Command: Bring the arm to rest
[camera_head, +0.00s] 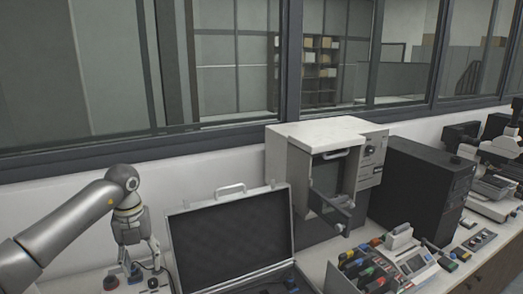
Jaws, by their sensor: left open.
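My left arm comes in from the left edge, and its gripper (140,262) points down above the bench at the lower left. The gripper is open, and I see nothing held between its fingers. My right arm and right gripper do not show.
An open case (232,238) with its dark lid raised stands right of the gripper. Behind it is a white press cabinet (325,135). Further right are a black tower box (428,185), a device with coloured parts (411,262) and a microscope-like instrument (500,150). Windows line the wall behind.

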